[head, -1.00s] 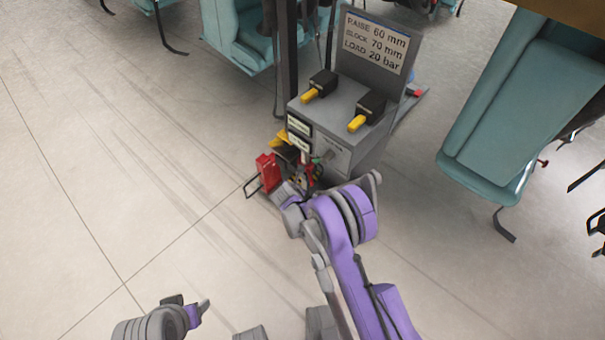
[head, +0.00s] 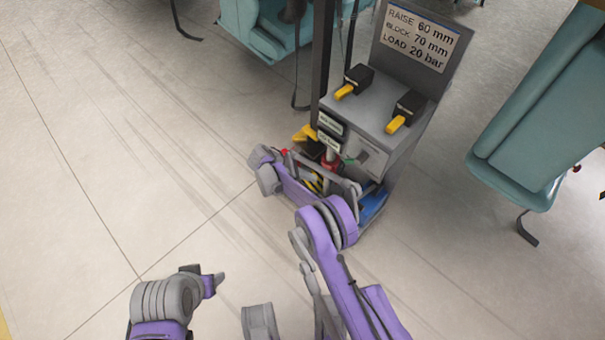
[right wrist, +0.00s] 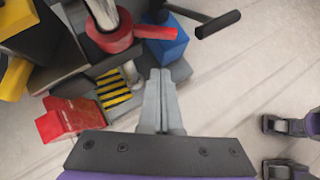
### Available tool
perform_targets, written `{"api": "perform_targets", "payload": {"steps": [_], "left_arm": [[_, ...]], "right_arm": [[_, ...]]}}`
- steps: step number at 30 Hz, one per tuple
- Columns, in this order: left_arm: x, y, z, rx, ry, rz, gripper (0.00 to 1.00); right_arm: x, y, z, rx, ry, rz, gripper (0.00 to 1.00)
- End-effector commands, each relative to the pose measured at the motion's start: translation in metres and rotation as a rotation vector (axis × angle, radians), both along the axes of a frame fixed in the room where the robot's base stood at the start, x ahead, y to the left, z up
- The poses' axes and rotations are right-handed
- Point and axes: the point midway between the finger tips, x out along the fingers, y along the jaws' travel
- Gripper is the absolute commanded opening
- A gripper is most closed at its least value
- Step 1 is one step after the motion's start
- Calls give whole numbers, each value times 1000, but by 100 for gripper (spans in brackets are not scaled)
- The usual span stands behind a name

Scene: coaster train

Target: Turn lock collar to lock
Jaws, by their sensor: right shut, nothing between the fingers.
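The lock collar (right wrist: 108,36) is a red ring around a pale upright cylinder (right wrist: 103,12), at the upper left of the right wrist view. A red lever (right wrist: 156,32) sticks out from it to the right. In the head view the collar (head: 331,165) shows as a small red patch low in front of the grey machine. My right gripper (right wrist: 160,78) is shut and empty. Its tips lie just below the lever in the picture; I see no grip on it. In the head view my right arm hides part of this area. My left gripper (head: 212,282) is at lower left, its jaws unclear.
A grey console (head: 372,105) with two yellow-handled levers and a sign (head: 417,38) stands behind. A blue block (right wrist: 168,45), a black bar (right wrist: 217,24), a striped plate (right wrist: 114,90) and a red box (right wrist: 70,119) crowd the collar. Floor at left is clear.

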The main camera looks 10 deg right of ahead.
Motion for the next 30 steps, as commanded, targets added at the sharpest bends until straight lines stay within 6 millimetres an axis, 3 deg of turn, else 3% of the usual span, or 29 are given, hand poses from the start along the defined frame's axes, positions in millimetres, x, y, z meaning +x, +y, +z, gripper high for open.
{"api": "perform_targets", "payload": {"steps": [4, 10, 26, 30], "left_arm": [[1, 0, -6, 0, 0, 0, 60], [2, 0, -10, 0, -1, 0, 60], [2, 0, -11, 0, -1, 0, 60], [2, 0, -7, 0, 0, 0, 60]], "right_arm": [[1, -23, -23, 0, 0, -1, 0], [3, -51, -20, 0, 1, -1, 0], [3, -61, -19, 1, 1, 2, 0], [-3, -80, -18, 0, 1, 23, 0]]}}
